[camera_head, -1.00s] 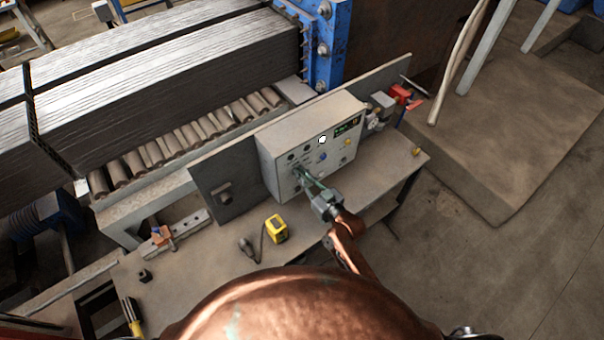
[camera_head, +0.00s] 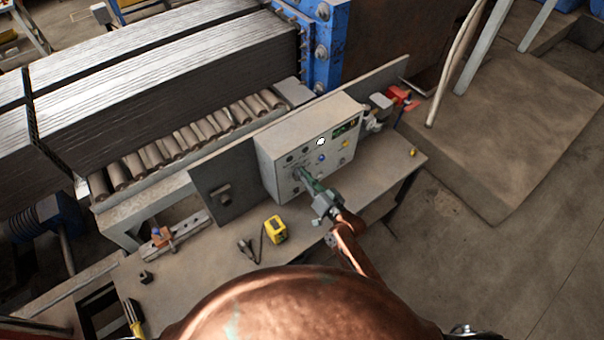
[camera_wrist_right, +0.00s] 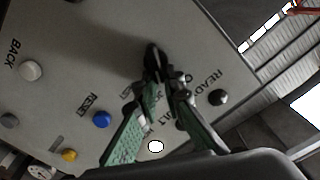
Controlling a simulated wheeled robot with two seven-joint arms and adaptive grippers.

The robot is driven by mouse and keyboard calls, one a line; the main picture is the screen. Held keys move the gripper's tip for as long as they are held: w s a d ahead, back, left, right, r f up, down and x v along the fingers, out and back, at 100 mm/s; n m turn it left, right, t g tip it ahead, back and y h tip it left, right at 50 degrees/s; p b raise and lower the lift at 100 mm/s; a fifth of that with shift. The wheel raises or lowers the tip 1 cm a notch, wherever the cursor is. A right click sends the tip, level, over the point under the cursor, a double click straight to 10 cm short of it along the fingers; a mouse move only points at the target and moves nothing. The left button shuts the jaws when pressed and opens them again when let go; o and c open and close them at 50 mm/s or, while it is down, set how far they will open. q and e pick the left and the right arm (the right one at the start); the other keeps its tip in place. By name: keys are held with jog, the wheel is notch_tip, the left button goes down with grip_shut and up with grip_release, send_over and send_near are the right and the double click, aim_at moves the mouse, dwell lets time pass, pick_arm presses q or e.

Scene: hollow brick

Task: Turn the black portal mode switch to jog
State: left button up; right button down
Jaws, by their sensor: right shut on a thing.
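The grey control box (camera_head: 275,155) stands on the bench, its sloped front bearing several buttons and knobs. The black portal mode switch (camera_wrist_right: 152,57) shows in the right wrist view, its label partly covered by the fingers. My right gripper (camera_head: 303,175) reaches the lower left part of the panel. In the wrist view its green-padded fingers (camera_wrist_right: 160,82) are closed on the black switch from both sides. The switch's exact pointing direction is hard to read. My left gripper is not in view.
On the panel, a blue button (camera_wrist_right: 102,119), a white button (camera_wrist_right: 31,70) and another black knob (camera_wrist_right: 218,97) sit around the fingers. A yellow device (camera_head: 275,229) lies on the bench. A red-handled valve (camera_head: 402,97) is right of the box.

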jog(key=shift+w+d+f+m, duration=0.1)
jog(key=shift+m, duration=0.5)
jog(key=shift+w+d+m, duration=0.1)
jog(key=shift+m, duration=0.5)
jog(key=c, duration=2)
grip_release()
jog(key=shift+c, duration=0.2)
jog(key=shift+s, duration=0.1)
jog(key=v, duration=1.2)
jog(key=shift+f, duration=0.1)
